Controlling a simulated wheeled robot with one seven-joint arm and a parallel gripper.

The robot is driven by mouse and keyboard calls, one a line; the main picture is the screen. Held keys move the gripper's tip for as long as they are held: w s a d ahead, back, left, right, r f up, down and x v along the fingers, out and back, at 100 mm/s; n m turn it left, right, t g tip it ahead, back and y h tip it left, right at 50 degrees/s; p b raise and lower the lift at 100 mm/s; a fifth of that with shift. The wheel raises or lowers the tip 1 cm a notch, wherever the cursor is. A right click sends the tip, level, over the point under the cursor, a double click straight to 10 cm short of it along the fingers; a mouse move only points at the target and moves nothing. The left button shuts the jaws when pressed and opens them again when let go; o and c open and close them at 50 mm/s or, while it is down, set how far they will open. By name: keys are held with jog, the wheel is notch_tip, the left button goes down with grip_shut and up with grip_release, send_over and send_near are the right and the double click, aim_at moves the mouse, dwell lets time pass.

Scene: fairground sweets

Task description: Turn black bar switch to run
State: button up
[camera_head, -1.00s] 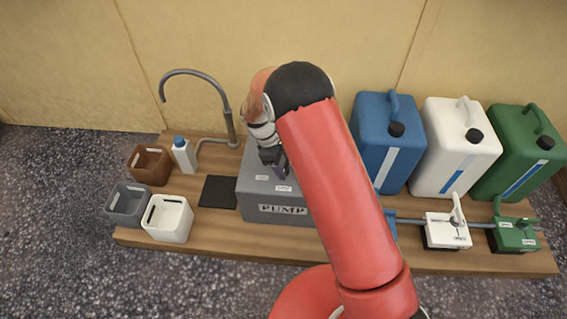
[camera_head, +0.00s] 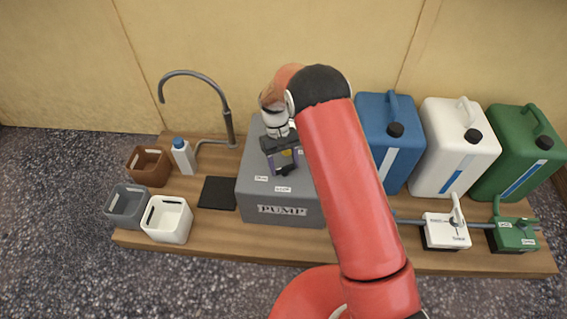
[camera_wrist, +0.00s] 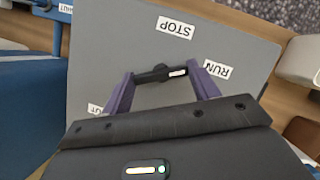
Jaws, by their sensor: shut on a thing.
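The black bar switch (camera_wrist: 154,75) is on top of the grey pump box (camera_head: 256,212), with a white mark at its right end in the wrist view. My gripper (camera_wrist: 161,73) has its purple fingers at the two ends of the bar and is shut on it. The white mark points right, toward the RUN label (camera_wrist: 217,69). The STOP label (camera_wrist: 176,26) is above the bar in that view. A third label (camera_wrist: 95,108) is partly hidden by my gripper. In the head view, my gripper (camera_head: 285,168) is over the box top and hides the switch.
Blue (camera_head: 377,155), white (camera_head: 438,170) and green (camera_head: 505,165) canisters stand right of the box. White (camera_head: 447,232) and green (camera_head: 514,235) valve blocks are in front. A tap (camera_head: 229,125), a bottle (camera_head: 184,157) and small bins (camera_head: 167,222) are at left.

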jog(key=shift+m+y, duration=0.3)
jog(key=shift+m, duration=0.5)
jog(key=o, duration=1)
jog(key=shift+v, duration=3.9)
jog(key=shift+w, duration=0.1)
